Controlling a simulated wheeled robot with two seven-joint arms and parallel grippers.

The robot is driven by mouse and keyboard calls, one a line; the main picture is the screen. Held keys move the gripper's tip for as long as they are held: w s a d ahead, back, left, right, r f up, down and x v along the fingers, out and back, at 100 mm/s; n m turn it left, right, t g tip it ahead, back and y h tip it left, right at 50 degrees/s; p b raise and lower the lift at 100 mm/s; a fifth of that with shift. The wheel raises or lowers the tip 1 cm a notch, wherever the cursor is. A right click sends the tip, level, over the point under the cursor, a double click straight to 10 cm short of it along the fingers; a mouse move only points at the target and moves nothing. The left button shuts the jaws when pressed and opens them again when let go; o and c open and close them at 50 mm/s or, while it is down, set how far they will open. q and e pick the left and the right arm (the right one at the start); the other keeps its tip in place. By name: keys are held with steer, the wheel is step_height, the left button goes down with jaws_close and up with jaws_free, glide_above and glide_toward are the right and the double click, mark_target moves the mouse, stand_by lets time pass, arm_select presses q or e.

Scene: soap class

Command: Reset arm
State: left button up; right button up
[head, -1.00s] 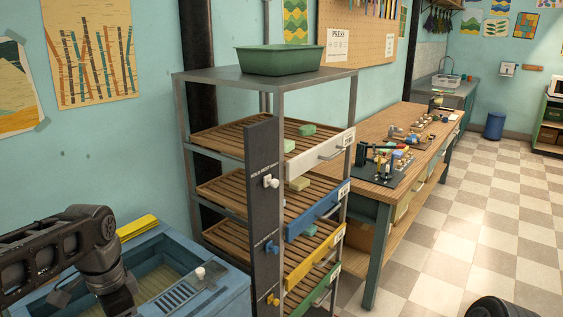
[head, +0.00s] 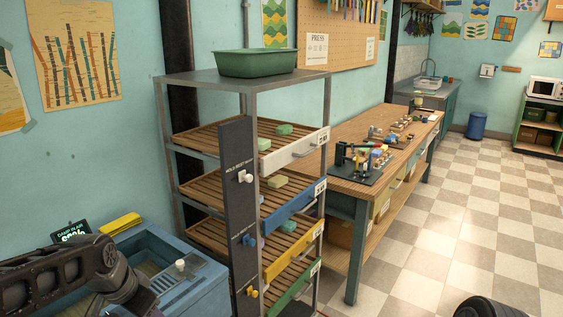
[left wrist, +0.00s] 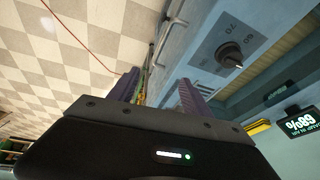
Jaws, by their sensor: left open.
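My left arm (head: 60,272) comes in at the lower left of the head view, in front of the blue cabinet; its gripper is out of that view. In the left wrist view my left gripper (left wrist: 158,92) is open, its two purple-grey fingers apart with nothing seen between them. It is beside the blue cabinet (left wrist: 205,55), whose face carries a black dial (left wrist: 230,56). My right gripper is not in view; only a dark rounded shape shows at the lower right edge of the head view.
A metal rack (head: 238,150) with slatted drawers holds soap bars (head: 284,129) and a green tub (head: 256,62) on top. A wooden workbench (head: 340,140) with tools stands behind it. Checkered floor (head: 470,220) is clear at right.

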arm_select(q)
steer(key=s+d+f+n+h, duration=0.1)
steer(key=d+f+n, duration=0.1)
steer(key=d+f, duration=0.45)
steer(key=d+f+n+t+h, duration=0.1)
steer(key=d+f+n, duration=0.15)
steer(key=f, duration=0.65)
steer(key=s+d+f+n, duration=0.1)
steer(key=d+f, duration=0.4)
steer(key=f, duration=0.3)
steer(key=s+d+f+g, duration=0.2)
steer(key=s+f, duration=0.4)
steer(key=s, duration=0.4)
steer(key=s+d+f+n+g+h, duration=0.1)
steer(key=s+d+f, duration=0.4)
steer(key=s, duration=0.6)
steer(key=shift+d+f+g, duration=0.25)
steer(key=shift+f+g, duration=0.45)
steer(key=shift+f, duration=0.2)
